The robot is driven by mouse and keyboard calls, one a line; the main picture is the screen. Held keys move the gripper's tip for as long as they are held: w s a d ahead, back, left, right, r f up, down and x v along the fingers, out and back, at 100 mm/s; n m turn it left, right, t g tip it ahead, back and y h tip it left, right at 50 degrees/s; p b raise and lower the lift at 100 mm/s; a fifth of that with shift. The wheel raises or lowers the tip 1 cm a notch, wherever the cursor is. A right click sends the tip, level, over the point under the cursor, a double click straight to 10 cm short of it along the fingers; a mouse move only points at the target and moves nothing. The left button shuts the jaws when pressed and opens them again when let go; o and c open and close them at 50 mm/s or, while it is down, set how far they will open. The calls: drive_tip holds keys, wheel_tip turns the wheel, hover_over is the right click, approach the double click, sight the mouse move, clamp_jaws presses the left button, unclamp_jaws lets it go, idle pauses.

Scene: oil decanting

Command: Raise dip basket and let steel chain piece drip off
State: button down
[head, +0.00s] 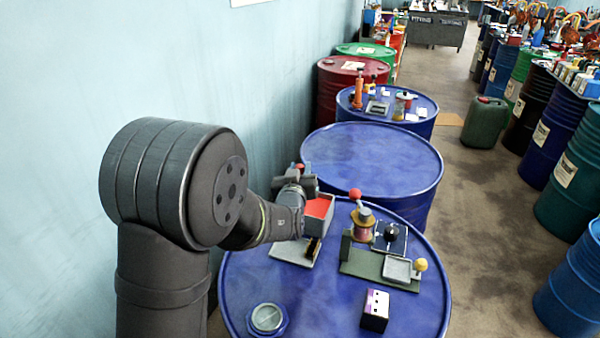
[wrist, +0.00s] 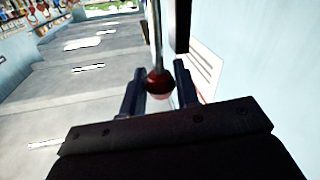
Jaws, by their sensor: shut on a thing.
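My gripper (head: 304,183) is at the left side of the near blue drum, above and beside a grey box with a red top face (head: 318,207). In the wrist view my gripper (wrist: 159,84) is shut on a red ball knob (wrist: 158,81) at the end of a thin metal rod (wrist: 156,38). The red knob also shows just above the gripper in the head view (head: 299,167). I cannot make out the dip basket or the steel chain piece; the arm and gripper cover part of that area.
The near blue drum top (head: 300,300) carries a green-grey stand with a red-knobbed device (head: 362,222), a grey square tray (head: 397,269), a yellow ball (head: 420,265), a purple-and-white box (head: 375,310) and a round lidded dish (head: 267,318). An empty blue drum (head: 372,160) stands behind.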

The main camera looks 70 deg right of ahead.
wheel_tip(320, 180, up, 7)
drive_tip(key=shift+r, duration=0.1)
drive_tip(key=c, duration=1.1)
unclamp_jaws()
drive_tip(key=shift+c, duration=0.2)
drive_tip(key=s+a, duration=0.3)
drive_tip(key=a, duration=1.4)
drive_tip(key=shift+s, duration=0.2)
